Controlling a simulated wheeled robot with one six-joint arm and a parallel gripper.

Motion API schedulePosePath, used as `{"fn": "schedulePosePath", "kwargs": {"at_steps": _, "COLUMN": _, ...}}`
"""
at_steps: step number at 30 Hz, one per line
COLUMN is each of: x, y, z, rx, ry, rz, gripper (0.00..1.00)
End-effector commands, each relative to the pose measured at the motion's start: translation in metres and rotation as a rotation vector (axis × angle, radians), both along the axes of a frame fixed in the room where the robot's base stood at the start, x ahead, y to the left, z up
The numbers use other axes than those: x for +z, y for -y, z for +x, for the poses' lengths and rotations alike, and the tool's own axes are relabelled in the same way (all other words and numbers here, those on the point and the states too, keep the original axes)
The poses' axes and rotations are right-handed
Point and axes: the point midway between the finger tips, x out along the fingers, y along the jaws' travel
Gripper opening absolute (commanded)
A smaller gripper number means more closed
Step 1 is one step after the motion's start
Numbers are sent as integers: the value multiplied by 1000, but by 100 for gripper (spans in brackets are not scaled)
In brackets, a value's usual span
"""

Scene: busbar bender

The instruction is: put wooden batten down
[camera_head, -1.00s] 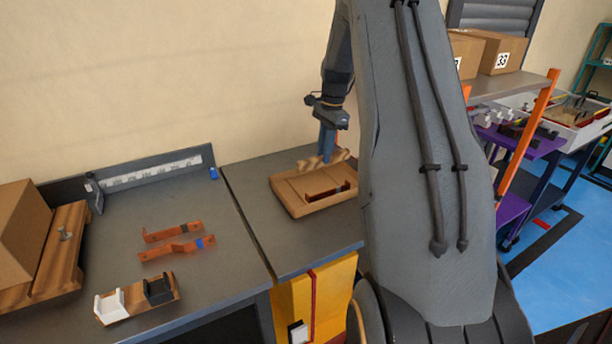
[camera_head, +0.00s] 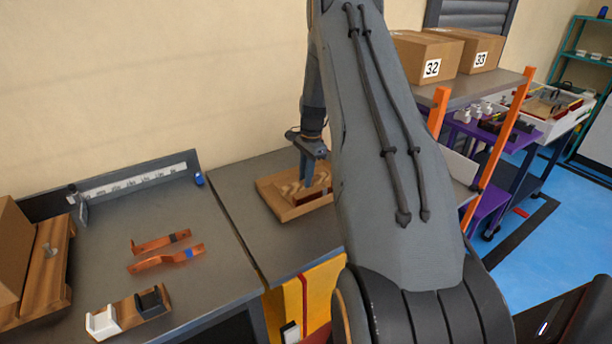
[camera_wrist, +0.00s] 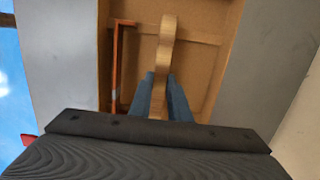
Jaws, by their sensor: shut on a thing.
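My gripper (camera_head: 307,184) points down over the brown tray (camera_head: 285,214) on the grey bench, its blue fingers shut on a wooden batten (camera_head: 290,188). In the wrist view the wavy, light wooden batten (camera_wrist: 165,45) stands out lengthwise from between the fingertips (camera_wrist: 161,92), above the tray floor. The batten is low within the tray's outline; I cannot tell whether it touches the floor. The near end of the batten is hidden by the fingers and the wrist housing.
A reddish bent bar (camera_wrist: 118,62) lies in the tray, left of the batten in the wrist view. On the left bench are two copper bars (camera_head: 165,258) and a wooden block with white and black holders (camera_head: 130,312). Boxes (camera_head: 425,55) stand on a shelf at right.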

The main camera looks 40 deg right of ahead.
Motion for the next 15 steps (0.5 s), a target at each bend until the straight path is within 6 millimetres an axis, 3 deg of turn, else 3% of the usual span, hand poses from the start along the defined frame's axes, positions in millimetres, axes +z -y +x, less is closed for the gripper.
{"fn": "schedulePosePath", "kwargs": {"at_steps": 11, "x": -5, "y": 0, "z": 0, "rx": 0, "ry": 1, "rz": 0, "gripper": 0}}
{"fn": "schedulePosePath", "kwargs": {"at_steps": 12, "x": -4, "y": 0, "z": 0, "rx": 0, "ry": 1, "rz": 0, "gripper": 22}}
{"fn": "schedulePosePath", "kwargs": {"at_steps": 15, "x": -4, "y": 0, "z": 0, "rx": 0, "ry": 1, "rz": 0, "gripper": 35}}
